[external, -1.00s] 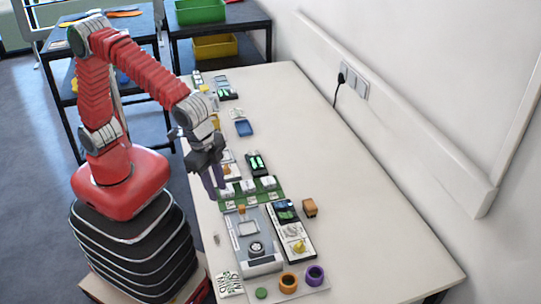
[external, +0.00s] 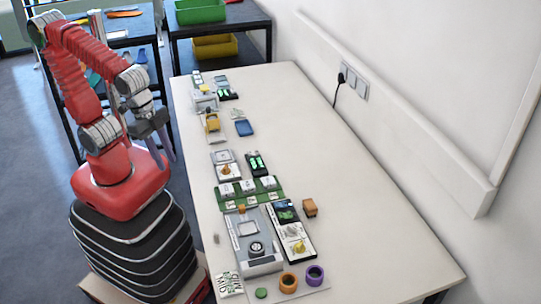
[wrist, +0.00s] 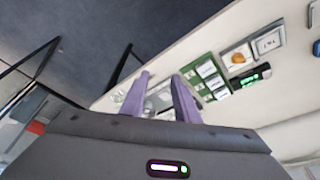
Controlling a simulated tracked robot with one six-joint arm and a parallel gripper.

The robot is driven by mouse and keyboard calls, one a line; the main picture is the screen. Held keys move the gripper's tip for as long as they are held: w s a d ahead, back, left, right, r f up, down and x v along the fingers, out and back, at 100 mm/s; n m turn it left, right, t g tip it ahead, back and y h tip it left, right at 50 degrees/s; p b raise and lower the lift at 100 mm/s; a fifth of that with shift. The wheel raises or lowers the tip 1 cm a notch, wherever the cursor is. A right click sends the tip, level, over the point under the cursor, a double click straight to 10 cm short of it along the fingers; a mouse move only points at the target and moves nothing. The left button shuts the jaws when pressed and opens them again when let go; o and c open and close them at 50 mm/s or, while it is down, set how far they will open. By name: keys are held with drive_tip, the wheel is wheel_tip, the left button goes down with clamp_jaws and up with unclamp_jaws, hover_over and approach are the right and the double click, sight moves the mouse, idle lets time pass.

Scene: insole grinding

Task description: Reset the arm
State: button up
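My red arm (external: 82,80) stands on its dark stacked base at the left in the external view, folded back. My gripper (external: 171,156) hangs beside the table's left edge, off the tabletop and pointing down. In the wrist view my gripper (wrist: 161,78) shows two purple fingers standing apart, with nothing between them. It is open and empty.
The long white table (external: 340,210) carries a grinding device (external: 262,262), a green board with white blocks (external: 272,184), a blue tray (external: 243,128) and coloured rings (external: 289,281). Its right side is clear. Dark shelves with a green bin (external: 200,11) stand behind.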

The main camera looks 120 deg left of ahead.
drive_tip(key=shift+s+a+r+t, duration=0.2)
drive_tip(key=shift+s+r+t, duration=0.15)
drive_tip(key=shift+s+r, duration=0.35)
drive_tip(key=shift+s+a+r+t, duration=0.15)
drive_tip(key=shift+s+r+t, duration=0.35)
drive_tip(key=shift+s, duration=0.3)
drive_tip(key=shift+s+a+r+t, duration=0.2)
drive_tip(key=shift+s+r+t, duration=0.05)
drive_tip(key=shift+s+r, duration=0.5)
